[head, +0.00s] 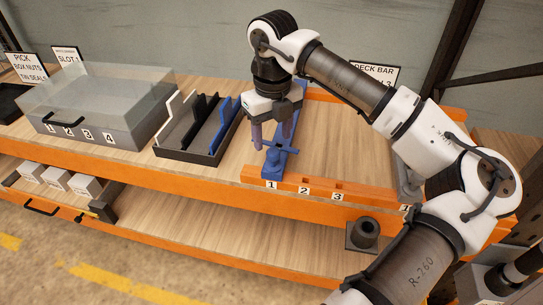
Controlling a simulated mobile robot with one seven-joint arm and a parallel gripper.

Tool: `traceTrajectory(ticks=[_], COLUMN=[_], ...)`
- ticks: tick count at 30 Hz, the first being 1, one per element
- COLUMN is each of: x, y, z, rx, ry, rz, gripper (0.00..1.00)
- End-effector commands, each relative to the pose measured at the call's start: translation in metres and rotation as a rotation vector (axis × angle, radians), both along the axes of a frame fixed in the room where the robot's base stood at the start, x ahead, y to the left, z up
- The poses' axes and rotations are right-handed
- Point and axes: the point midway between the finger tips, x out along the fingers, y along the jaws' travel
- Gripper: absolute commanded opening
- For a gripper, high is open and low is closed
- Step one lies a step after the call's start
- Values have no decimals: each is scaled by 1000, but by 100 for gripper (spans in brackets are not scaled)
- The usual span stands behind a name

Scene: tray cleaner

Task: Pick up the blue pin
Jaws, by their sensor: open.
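A blue piece (272,162), the only blue pin-like thing I can make out, stands at the front end of a long blue bar (291,140) near the label 1. Short blue arms stick out sideways at its top. My gripper (272,142) points down over the front part of the bar, with its two purplish fingers apart and nothing clearly between them. The fingertips are close to the blue piece; I cannot tell whether they touch it. My gripper hides part of the bar behind it.
An orange rail (318,190) with numbered slots runs along the bench front. A black tray (185,154) with white, black and blue uprights stands left of my gripper. A clear-topped grey box (125,128) is farther left. The wooden top (345,145) right of the bar is clear.

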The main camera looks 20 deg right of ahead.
Motion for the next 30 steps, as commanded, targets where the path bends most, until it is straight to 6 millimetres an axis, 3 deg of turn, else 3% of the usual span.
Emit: traceTrajectory(ticks=[11, 19, 27, 30], x=[0, 0, 0, 0], y=[-1, -2, -2, -2], z=[-33, -69, -74, -73], rx=[3, 3, 1, 1], ry=[2, 2, -1, -1], rz=[1, 2, 2, 2], gripper=[54, 54, 54, 42])
